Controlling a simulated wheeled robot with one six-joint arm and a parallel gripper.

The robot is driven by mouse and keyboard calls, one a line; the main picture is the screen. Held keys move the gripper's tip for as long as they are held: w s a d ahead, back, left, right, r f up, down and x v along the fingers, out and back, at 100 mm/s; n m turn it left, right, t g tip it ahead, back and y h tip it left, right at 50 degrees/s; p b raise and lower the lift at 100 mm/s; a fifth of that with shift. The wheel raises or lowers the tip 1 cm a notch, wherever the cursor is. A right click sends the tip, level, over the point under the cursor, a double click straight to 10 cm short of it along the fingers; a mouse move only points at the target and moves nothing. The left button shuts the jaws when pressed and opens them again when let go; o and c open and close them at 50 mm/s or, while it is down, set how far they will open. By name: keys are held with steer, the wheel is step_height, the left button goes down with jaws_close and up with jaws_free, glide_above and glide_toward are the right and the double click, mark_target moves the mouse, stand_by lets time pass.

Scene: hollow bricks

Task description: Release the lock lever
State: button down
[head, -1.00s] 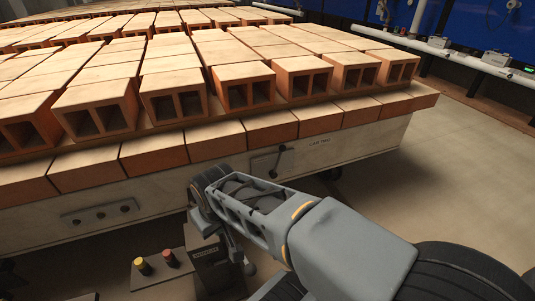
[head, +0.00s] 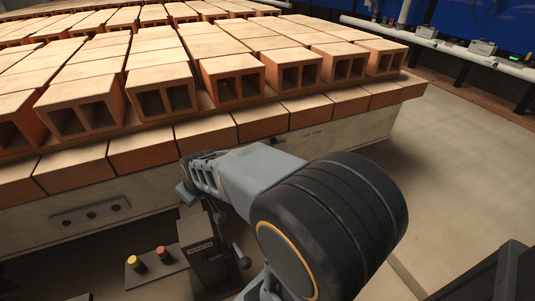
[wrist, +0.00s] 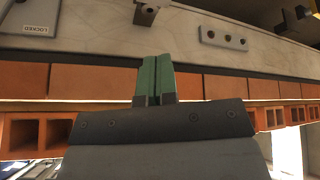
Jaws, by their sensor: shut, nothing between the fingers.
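A small dark lever tip (head: 278,141) shows on the pale side of the brick car, just above my arm in the head view. The rest of it is hidden behind my arm. In the wrist view, which looks upside down, a "LOCKED" label (wrist: 38,28) is on the car's side at the upper left. My gripper (wrist: 157,60) shows there as two green fingers pressed together, empty, pointing at the car's side. In the head view my arm reaches left along the car, and its fingers are not clearly visible.
A dark pedestal (head: 205,250) with a black handle (head: 243,258) stands near my arm's end, beside a yellow button (head: 136,264) and a red button (head: 161,254). Hollow bricks (head: 235,80) fill the car's top. Open floor (head: 455,150) lies to the right.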

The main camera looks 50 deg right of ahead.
steer(key=w+d+f+t+h, duration=0.25)
steer(key=w+d+f, duration=0.25)
steer(key=w+d, duration=0.35)
steer(key=d+f+n+h, duration=0.1)
steer(key=d+f+h, duration=0.2)
steer(key=d, duration=0.4)
steer(key=d+f+n+h, duration=0.1)
steer(key=d+f+h, duration=0.3)
steer(key=d, duration=0.4)
steer(key=d+f+n+t+h+b, duration=0.1)
steer(key=d+f+h, duration=0.2)
steer(key=d+f, duration=0.2)
steer(key=shift+d+h, duration=0.35)
steer(key=shift+d, duration=0.9)
steer(key=shift+w, duration=0.1)
steer(key=s+d+b+x, duration=0.1)
steer(key=b+x, duration=0.4)
steer(key=x, duration=0.7)
steer(key=shift+s+d+f, duration=0.3)
steer(key=shift+s+d, duration=0.15)
steer(key=shift+d, duration=0.1)
